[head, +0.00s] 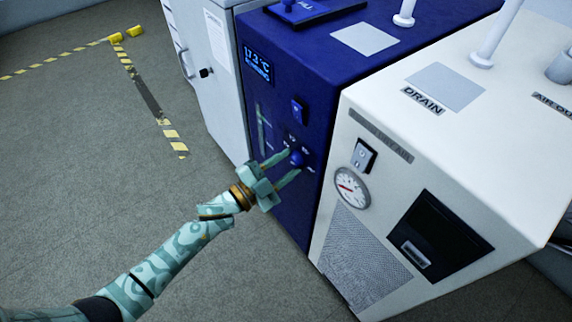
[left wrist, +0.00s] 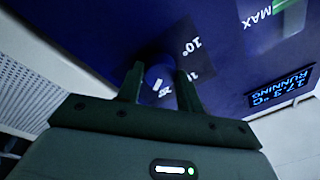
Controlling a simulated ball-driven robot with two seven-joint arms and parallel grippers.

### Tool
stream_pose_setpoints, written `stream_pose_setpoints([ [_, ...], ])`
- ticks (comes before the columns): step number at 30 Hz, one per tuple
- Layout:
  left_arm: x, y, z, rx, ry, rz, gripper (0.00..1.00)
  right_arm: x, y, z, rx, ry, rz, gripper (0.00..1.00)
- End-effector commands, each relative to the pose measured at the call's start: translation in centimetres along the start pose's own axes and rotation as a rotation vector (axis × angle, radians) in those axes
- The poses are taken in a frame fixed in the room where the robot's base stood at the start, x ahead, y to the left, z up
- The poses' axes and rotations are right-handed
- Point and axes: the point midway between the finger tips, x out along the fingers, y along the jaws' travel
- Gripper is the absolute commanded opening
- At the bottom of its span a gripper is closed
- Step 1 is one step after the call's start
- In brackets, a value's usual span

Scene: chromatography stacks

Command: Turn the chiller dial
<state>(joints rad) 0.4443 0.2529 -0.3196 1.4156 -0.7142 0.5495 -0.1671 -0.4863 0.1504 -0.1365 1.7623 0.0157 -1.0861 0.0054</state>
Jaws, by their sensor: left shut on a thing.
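The chiller (head: 285,100) is a dark blue box with a lit display (head: 258,66) reading about 17.3 °C and RUNNING; the display also shows in the left wrist view (left wrist: 283,90). Its round blue dial (head: 297,157) is on the front face, with white marks around it. In the left wrist view the dial (left wrist: 158,80) has a white pointer line, and a 10° mark (left wrist: 190,48) is beside it. My left gripper (head: 284,166) is at the front face, its two fingers on either side of the dial and shut on it. My right gripper is in neither view.
A white machine (head: 440,130) with a gauge (head: 352,188), a switch (head: 363,156) and a DRAIN label stands close on the right. A grey cabinet (head: 205,70) stands on the left. A blue switch (head: 299,110) is above the dial.

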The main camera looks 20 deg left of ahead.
Motion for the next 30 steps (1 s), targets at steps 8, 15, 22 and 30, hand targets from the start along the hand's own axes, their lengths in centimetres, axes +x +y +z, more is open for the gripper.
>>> stream_pose_setpoints([
  [8, -0.1, 0.1, 0.3, 0.251, 0.021, 0.023, 0.14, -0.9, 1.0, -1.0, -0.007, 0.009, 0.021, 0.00],
  [15, -0.1, 0.0, 0.3, 0.425, 0.039, 0.037, 0.14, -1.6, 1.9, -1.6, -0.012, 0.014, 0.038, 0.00],
  [22, -0.1, 0.0, 0.3, 0.533, 0.050, 0.046, 0.14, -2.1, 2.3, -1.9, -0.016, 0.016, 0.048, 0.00],
  [30, -0.1, 0.0, 0.3, 0.583, 0.055, 0.050, 0.14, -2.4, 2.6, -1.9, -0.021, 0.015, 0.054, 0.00],
])
